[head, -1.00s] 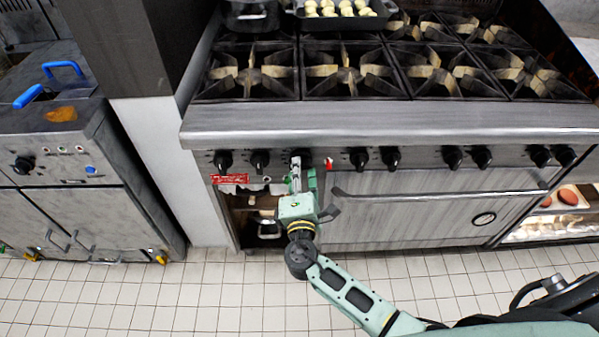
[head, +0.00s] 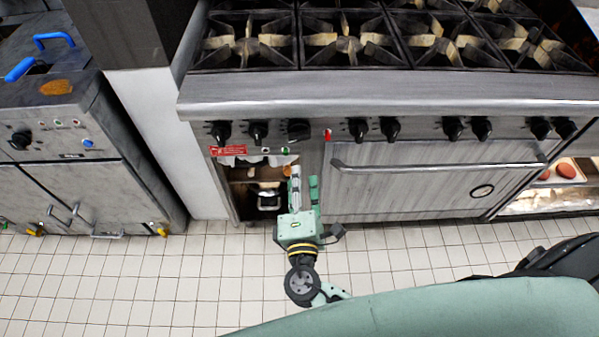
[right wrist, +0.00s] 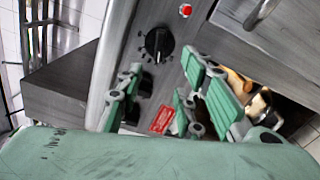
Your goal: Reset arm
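My right gripper (head: 304,180) is just in front of and below the range's control panel. Its fingers are apart with nothing between them; the right wrist view also shows this gripper (right wrist: 160,82) open and empty. A black knob (head: 298,131) on the panel stands just beyond the fingertips, apart from them. Its grip looks turned sideways compared with its neighbours. A black knob (right wrist: 159,44) also shows past the fingers in the right wrist view. My left gripper is not in view.
The range (head: 390,95) has burner grates on top and an oven handle (head: 440,165) at right. An open compartment (head: 245,190) with kitchenware lies left of my right gripper. A steel unit (head: 75,165) stands at left. The tiled floor (head: 170,285) is clear.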

